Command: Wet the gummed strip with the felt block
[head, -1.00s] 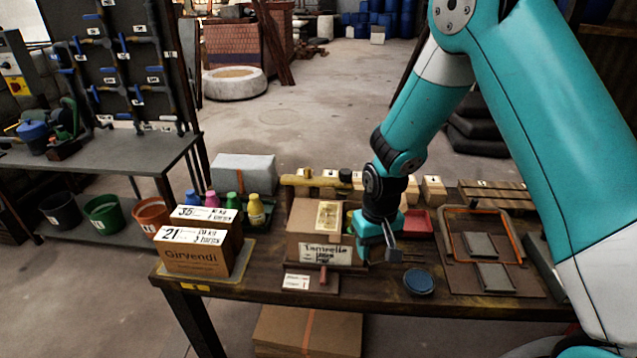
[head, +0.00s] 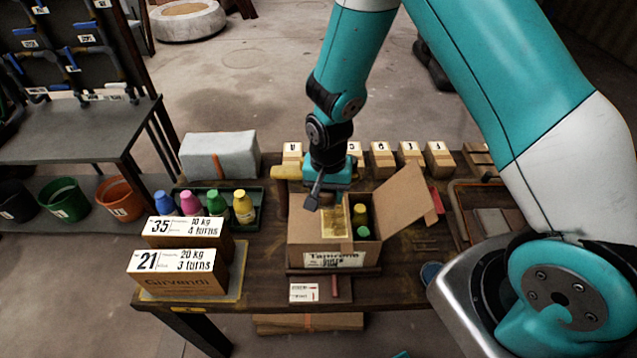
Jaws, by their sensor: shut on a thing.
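My gripper (head: 320,192) hangs just behind and above the left part of an open cardboard box (head: 308,237). A small dark-grey piece shows at its lower end; I cannot tell if this is the felt block or part of the gripper. The jaws and what they hold are mostly hidden. A yellowish paper strip (head: 334,219), possibly the gummed strip, lies at the box's top, beside a yellow and a green bottle (head: 362,215) inside. The box's right flap (head: 402,205) stands up and outward. I cannot tell whether the strip is wet.
Labelled cartons (head: 178,271) stand at the left front. Several coloured bottles (head: 243,207) stand in a tray behind them. A blue round lid or dish (head: 431,273) is partly hidden by my arm.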

